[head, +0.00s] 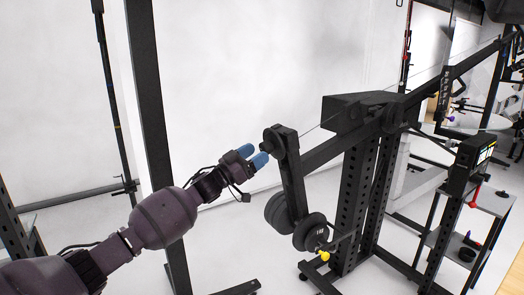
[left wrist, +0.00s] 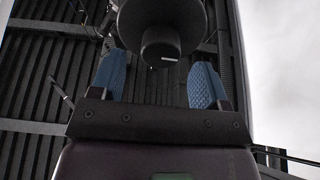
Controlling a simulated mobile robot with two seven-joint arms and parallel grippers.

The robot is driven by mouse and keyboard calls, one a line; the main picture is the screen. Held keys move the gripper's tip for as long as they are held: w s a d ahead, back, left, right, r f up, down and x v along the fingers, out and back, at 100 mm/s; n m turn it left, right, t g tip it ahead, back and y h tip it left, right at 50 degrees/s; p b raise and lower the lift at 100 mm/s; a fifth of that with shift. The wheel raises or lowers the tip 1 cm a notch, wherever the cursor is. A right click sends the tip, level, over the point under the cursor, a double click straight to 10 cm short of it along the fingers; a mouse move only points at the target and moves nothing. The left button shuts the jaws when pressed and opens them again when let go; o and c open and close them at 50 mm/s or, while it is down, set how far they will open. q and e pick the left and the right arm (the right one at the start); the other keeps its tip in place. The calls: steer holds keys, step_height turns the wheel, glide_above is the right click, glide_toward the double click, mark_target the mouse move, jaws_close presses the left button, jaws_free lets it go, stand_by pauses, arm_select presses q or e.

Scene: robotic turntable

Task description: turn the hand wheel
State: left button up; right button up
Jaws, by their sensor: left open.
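A dark round part with a short protruding hub (left wrist: 160,42) fills the top middle of the left wrist view; it looks like the hand wheel, though I cannot be sure. In the head view, a black round end (head: 279,141) sits at the top of the hanging arm of a black rig, just right of my left gripper. My left gripper (head: 254,156) is open, with two blue fingertips pointing toward that end. In the left wrist view its fingers (left wrist: 158,80) stand apart on either side of the hub, without visible contact. My right gripper is not in view.
The rig's black upright (head: 357,205) and long boom (head: 450,75) stand at right. Black weight discs (head: 310,233) and a yellow knob (head: 325,256) hang below. A black post (head: 152,110) stands behind my arm. A small shelf stand (head: 485,200) is at far right.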

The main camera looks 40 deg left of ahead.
mark_target(270, 144)
arm_select(q)
steer(key=shift+x, duration=1.45)
steer(key=shift+c, duration=0.3)
steer(key=c, duration=0.9)
steer(key=shift+o, duration=0.2)
steer(key=shift+m, duration=0.4)
